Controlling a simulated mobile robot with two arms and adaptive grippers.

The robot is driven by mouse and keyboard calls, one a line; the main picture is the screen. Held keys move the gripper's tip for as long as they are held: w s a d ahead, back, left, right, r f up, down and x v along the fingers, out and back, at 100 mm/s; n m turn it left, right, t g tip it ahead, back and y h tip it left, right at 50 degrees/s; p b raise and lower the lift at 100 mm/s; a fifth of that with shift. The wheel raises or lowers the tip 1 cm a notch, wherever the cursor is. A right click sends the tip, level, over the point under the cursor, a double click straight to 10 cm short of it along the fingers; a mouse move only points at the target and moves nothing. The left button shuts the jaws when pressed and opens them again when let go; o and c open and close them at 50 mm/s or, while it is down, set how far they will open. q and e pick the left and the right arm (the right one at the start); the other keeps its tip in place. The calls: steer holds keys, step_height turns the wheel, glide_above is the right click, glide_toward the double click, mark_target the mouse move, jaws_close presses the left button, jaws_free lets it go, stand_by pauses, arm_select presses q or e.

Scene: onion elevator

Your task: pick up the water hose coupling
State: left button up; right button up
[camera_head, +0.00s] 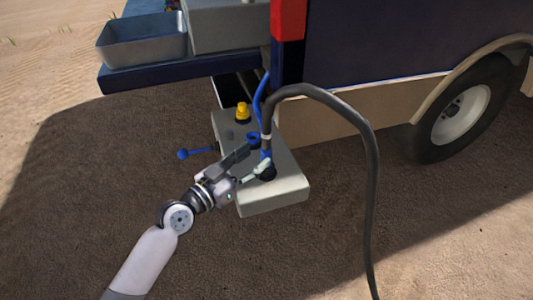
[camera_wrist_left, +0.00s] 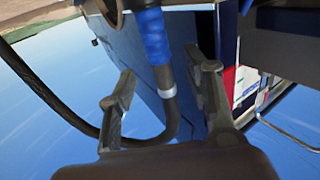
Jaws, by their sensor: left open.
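The water hose coupling is a blue ribbed sleeve (camera_wrist_left: 152,36) on the end of a black hose, with a pale ring (camera_wrist_left: 168,92) on the hose. In the left wrist view the hose and coupling pass between the spread fingers (camera_wrist_left: 164,82). Whether the fingers touch it I cannot tell. My right gripper is not in view.
The grey box (camera_head: 285,198) carries a yellow cap (camera_head: 243,112) and a blue lever (camera_head: 183,154). The black hose (camera_head: 372,190) loops right and down to the ground. A thin blue hose (camera_head: 258,98), the dark vehicle (camera_head: 390,40) and a blue shelf (camera_head: 180,70) with a metal tray (camera_head: 145,52) stand close by.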

mark_target(262, 152)
arm_select(q)
steer(key=shift+x, duration=2.75)
steer(key=shift+f, duration=0.1)
steer(key=shift+c, duration=0.2)
jaws_close()
